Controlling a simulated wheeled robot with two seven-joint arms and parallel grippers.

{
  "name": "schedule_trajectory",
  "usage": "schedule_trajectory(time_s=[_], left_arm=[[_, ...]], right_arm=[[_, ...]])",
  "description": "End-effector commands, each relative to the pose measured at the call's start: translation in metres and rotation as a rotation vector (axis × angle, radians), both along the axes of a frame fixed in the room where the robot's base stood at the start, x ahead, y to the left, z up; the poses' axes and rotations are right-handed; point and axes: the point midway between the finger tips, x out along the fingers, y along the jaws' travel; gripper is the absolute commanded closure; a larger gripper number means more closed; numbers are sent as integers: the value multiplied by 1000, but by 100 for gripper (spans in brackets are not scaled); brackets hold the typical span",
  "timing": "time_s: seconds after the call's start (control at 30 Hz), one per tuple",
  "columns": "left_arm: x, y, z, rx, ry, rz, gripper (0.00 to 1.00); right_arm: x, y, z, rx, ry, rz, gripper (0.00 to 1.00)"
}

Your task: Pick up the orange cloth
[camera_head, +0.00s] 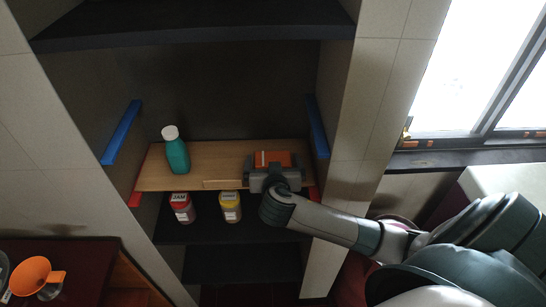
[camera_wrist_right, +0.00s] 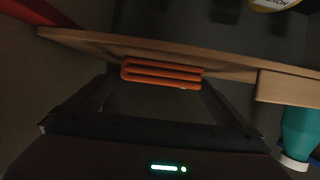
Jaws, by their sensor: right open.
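The orange cloth (camera_head: 272,157) is folded and lies on the right part of the wooden board (camera_head: 218,157). It also shows in the right wrist view (camera_wrist_right: 160,74) as a stack of folded layers on the board (camera_wrist_right: 85,44). My right gripper (camera_head: 273,170) is at the near side of the cloth in the head view and hides part of it. In the right wrist view the gripper (camera_wrist_right: 160,95) is open, with its fingers apart on either side of the cloth and nothing clamped. My left gripper is not in view.
A teal bottle (camera_head: 176,152) with a white cap stands on the board's left. Below, a red jam jar (camera_head: 182,208) and a yellow jar (camera_head: 230,207) stand on a dark shelf. Blue rails (camera_head: 121,132) and side walls flank the niche. The board's middle is clear.

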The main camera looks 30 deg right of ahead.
Motion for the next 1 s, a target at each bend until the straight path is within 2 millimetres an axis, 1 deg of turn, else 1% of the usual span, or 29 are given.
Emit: schedule_trajectory(time_s=[0.03,0.2,0.67,0.7,0.73,0.83,1.0], left_arm=[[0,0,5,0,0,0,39],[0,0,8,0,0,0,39],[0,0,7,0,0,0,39],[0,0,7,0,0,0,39],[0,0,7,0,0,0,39],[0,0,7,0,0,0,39],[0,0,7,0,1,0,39]], right_arm=[[4,-3,0,-3,2,0,0],[12,-8,-5,-1,-1,0,0],[12,-8,-7,1,0,0,0],[12,-8,-7,1,0,0,5],[12,-8,-7,1,0,0,12],[12,-8,-7,0,0,0,36],[12,-8,-6,1,0,0,37]])
